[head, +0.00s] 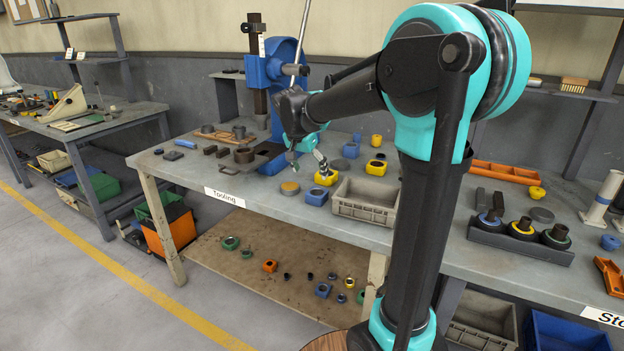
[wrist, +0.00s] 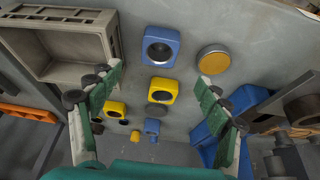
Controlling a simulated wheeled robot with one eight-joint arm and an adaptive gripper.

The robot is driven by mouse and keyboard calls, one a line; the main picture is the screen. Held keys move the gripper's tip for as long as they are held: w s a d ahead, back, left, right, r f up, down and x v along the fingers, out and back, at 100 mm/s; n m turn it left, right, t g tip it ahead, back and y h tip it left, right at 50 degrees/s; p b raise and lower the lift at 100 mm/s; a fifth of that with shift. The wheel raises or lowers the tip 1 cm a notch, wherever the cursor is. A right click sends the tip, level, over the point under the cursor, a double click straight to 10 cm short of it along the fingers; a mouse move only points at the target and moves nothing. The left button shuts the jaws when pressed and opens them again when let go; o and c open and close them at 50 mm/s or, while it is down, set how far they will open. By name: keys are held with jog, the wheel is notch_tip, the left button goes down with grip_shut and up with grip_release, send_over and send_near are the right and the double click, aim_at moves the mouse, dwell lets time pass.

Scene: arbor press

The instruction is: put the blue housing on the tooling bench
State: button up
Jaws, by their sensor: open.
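A blue housing (head: 316,196) with a dark round bore sits on the tooling bench (head: 290,212) near its front edge; it also shows in the wrist view (wrist: 161,46). A second blue housing (head: 351,150) stands farther back, and a third (head: 322,289) lies on the lower shelf. My gripper (head: 307,160) is open and empty over the bench. In the wrist view its spread fingers (wrist: 161,78) frame a yellow housing (wrist: 163,91), just behind the front blue one. Whether a finger touches anything I cannot tell.
A grey crate (head: 365,202) stands right of the front blue housing. A tan-topped disc (head: 290,188) lies to its left. The blue arbor press (head: 285,80) rises behind on the left. Another yellow housing (head: 376,167) sits behind the crate. Loose parts lie on the lower shelf.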

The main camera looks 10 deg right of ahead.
jog(key=s+d+f+n+y, duration=0.1)
jog(key=s+d+f+n, duration=0.2)
jog(key=s+f, duration=0.6)
jog(key=s+d+f+n+y, duration=0.1)
jog(key=s+d+f+n, duration=0.3)
jog(key=s+f, duration=0.5)
jog(key=s, duration=0.8)
jog(key=shift+s+f+n+t+y, duration=0.3)
jog(key=shift+y, duration=0.1)
